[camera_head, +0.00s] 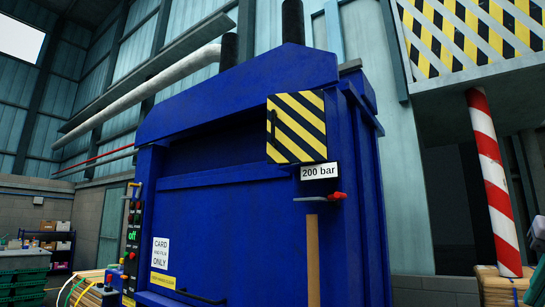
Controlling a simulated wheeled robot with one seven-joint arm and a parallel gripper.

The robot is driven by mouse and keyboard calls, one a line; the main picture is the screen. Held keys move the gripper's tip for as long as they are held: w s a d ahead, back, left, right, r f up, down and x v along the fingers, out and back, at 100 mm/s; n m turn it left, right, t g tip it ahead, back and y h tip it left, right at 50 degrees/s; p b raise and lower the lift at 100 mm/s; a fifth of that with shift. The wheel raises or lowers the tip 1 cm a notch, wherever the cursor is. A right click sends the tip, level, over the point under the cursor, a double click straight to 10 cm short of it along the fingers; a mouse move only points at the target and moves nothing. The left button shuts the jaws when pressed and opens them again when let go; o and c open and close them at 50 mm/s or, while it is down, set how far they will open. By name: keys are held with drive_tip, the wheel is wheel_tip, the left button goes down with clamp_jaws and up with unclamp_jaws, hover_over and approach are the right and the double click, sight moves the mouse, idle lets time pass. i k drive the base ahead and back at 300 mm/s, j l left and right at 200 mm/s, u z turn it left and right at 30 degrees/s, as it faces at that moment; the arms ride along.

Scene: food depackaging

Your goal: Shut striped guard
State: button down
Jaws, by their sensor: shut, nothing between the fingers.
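A yellow-and-black striped panel (297,127), likely the striped guard, is at the upper right of a big blue press (225,235). A small dark piece shows at its left edge. I cannot tell whether it lies flat against the press or stands out from it. A "200 bar" label (319,172) is just below it. A lever with a red end (336,196) sticks out under the label. My gripper is not in view.
A control strip with a green "off" display (132,237) is on the press's left side. A red-and-white post (493,180) stands at right under a striped overhead panel (475,35). Green crates (22,275) and a shelf are at far left.

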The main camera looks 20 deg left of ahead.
sight(296, 125)
drive_tip(key=i+j, duration=0.15)
drive_tip(key=j, duration=0.2)
drive_tip(key=i+j, duration=0.15)
drive_tip(key=j, duration=0.25)
drive_tip(key=i+j, duration=0.15)
drive_tip(key=j, duration=0.2)
